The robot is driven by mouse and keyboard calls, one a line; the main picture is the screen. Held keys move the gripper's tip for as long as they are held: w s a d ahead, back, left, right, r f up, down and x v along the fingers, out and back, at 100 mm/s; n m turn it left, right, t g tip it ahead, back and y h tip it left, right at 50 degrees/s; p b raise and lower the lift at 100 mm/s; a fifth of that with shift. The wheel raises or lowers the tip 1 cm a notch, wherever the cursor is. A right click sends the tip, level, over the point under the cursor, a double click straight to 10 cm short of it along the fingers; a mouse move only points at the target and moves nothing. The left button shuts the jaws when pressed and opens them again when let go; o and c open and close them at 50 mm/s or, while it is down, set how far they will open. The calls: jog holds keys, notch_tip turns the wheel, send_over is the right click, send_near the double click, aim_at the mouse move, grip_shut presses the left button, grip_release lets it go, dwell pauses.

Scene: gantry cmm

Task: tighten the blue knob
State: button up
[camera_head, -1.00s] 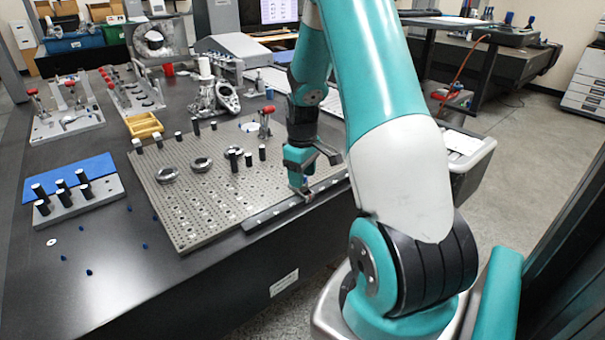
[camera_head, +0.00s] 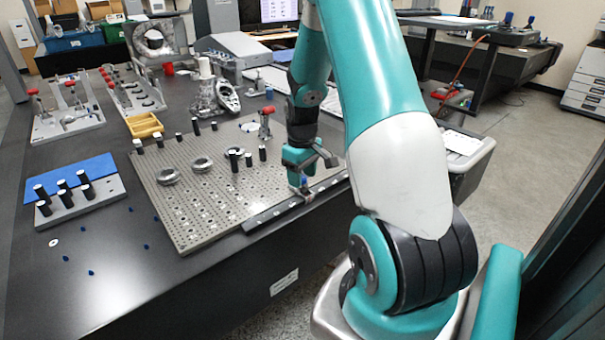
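My gripper (camera_head: 303,187) points down at the dark rail (camera_head: 262,217) along the front right edge of the perforated plate (camera_head: 205,215). A small blue part, which looks like the blue knob (camera_head: 304,180), shows at the fingertips, just above a small metal piece on the rail. The fingers are too small and too covered to tell whether they are shut on it.
Several black cylinders and metal rings (camera_head: 201,164) stand on the plate, with a red-topped clamp (camera_head: 267,122) behind my gripper. A grey block with black pins (camera_head: 85,203) and several tiny blue pieces (camera_head: 146,246) lie at left. The table's front is mostly clear.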

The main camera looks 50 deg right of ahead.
notch_tip(320, 180, up, 17)
jog(key=p, duration=0.2)
jog(key=shift+r, duration=0.2)
jog(key=shift+a, duration=0.1)
dwell(0.7)
